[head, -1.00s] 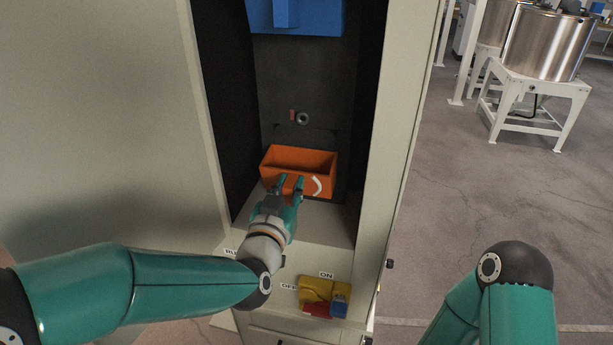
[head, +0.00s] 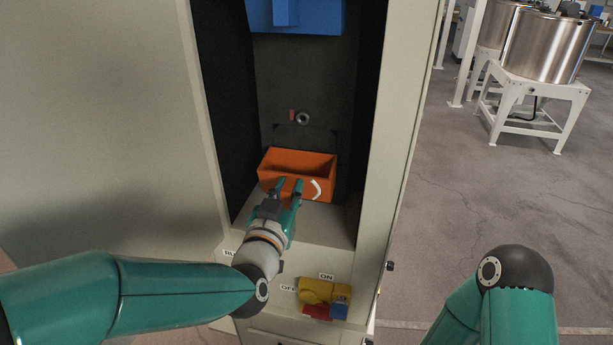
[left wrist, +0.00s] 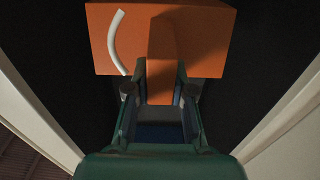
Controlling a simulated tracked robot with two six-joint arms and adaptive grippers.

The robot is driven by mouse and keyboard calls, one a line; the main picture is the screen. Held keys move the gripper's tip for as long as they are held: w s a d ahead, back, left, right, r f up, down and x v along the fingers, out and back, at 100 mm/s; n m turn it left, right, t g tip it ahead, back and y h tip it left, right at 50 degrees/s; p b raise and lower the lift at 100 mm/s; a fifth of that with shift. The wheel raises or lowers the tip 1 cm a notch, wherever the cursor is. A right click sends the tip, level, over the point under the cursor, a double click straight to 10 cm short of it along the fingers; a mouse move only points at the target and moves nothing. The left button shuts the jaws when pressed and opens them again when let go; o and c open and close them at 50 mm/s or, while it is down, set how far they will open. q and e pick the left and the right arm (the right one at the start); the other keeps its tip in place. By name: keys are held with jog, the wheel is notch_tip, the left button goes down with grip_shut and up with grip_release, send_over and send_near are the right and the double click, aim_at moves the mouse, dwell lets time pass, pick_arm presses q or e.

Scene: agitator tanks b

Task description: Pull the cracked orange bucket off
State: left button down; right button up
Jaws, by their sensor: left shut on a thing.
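The orange bucket (head: 318,168) sits inside the tall cabinet, in front of its dark back wall. A white curved mark shows on its front, to the right of my fingers. My left gripper (head: 287,186) reaches in from the front and is shut on the bucket's front. In the left wrist view the bucket (left wrist: 205,40) fills the top, and the two fingers of my left gripper (left wrist: 160,90) close on an orange part jutting from its front. My right arm shows at the lower right, but its gripper is out of view.
A blue bin (head: 315,16) hangs above in the cabinet. A round fitting (head: 303,118) is on the back wall. The cabinet's side walls stand close on both sides. A yellow switch (head: 318,290) with ON and OFF labels is below. Steel tanks (head: 548,42) stand at right.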

pick_arm(q)
jog(key=shift+s, duration=0.1)
jog(key=shift+b+v, duration=0.6)
jog(key=shift+v, duration=0.55)
jog(key=shift+b+v, duration=0.45)
jog(key=shift+v, duration=1.1)
jog(key=shift+r, duration=0.1)
jog(key=c, duration=1.5)
grip_release()
jog(key=shift+c, duration=0.2)
grip_shut()
